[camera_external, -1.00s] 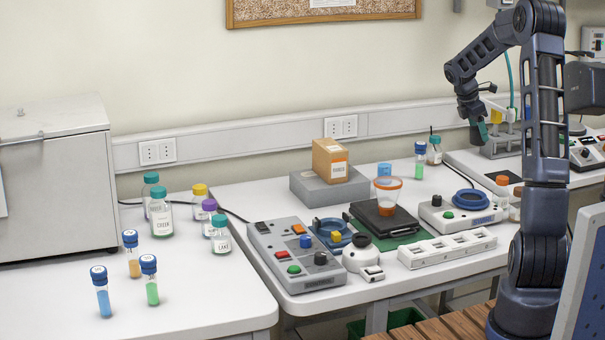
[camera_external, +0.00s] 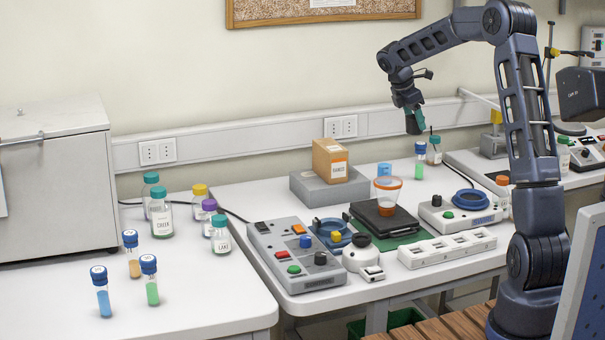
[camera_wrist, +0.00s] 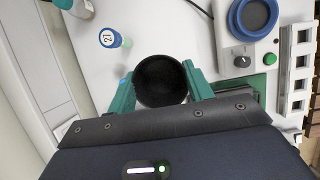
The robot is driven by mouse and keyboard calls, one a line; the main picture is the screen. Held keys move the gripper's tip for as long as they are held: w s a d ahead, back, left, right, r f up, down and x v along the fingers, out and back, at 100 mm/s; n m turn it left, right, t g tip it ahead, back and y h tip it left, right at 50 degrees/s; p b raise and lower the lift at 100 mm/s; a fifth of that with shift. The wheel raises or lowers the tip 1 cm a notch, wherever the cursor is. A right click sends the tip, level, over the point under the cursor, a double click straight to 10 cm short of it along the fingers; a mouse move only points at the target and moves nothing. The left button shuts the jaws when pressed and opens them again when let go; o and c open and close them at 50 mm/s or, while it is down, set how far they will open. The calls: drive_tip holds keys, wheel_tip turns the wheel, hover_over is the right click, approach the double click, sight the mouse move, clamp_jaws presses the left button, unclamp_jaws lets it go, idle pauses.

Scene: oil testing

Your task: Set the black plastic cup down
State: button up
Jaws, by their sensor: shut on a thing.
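My gripper (camera_external: 414,113) hangs over the back right of the middle table, fingers pointing down. Its green fingers are shut on the black plastic cup (camera_wrist: 160,84), one on each side of it. In the wrist view the cup's open mouth faces the camera and its inside looks dark and empty. In the external view the cup (camera_external: 411,126) shows as a small dark shape between the fingers, in the air. It is partly hidden by the fingers.
An orange beaker (camera_external: 388,205) stands on a black plate. A cardboard box (camera_external: 329,158) sits on a grey block. A blue-ringed device (camera_external: 459,211) is at right.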

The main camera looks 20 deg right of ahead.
drive_tip(key=shift+w+a+f, duration=0.1)
drive_tip(key=shift+a, duration=0.3)
wheel_tip(320, 180, down, 20)
drive_tip(key=shift+a+r, duration=0.1)
idle(0.3)
drive_tip(key=shift+f, duration=0.2)
drive_tip(key=o, duration=1)
drive_tip(key=shift+c, duration=0.2)
drive_tip(key=shift+r, duration=0.1)
